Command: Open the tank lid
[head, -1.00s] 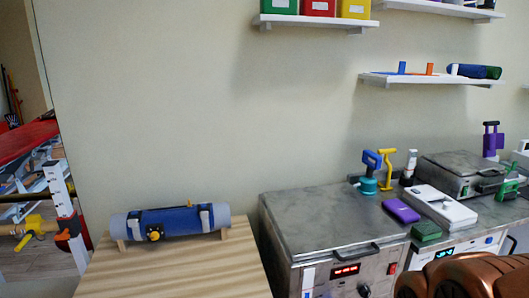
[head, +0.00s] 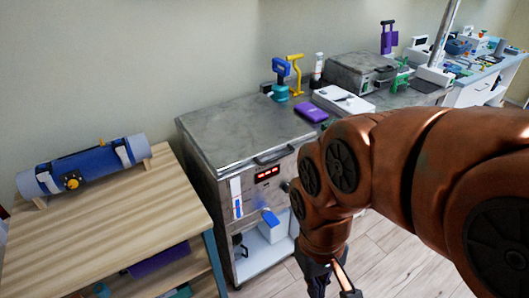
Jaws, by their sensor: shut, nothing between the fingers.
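The steel tank (head: 223,192) stands in the middle of the head view, with a red display and a knob on its front. Its flat grey lid (head: 245,125) lies closed on top. A dark bar handle (head: 277,155) sits at the lid's front edge. My gripper (head: 332,287) is low in the view, in front of the tank and to its right, well below the handle and apart from it. It is shut and empty, pointing down, and its tips are partly cut off by the bottom edge. My copper-coloured arm covers the tank's right front.
A wooden table (head: 110,222) with a blue roll (head: 85,165) stands left of the tank. A purple box (head: 311,112), a white device (head: 343,102) and a smaller steel unit (head: 366,73) stand right of the lid. Wooden floor (head: 390,265) is free at the front right.

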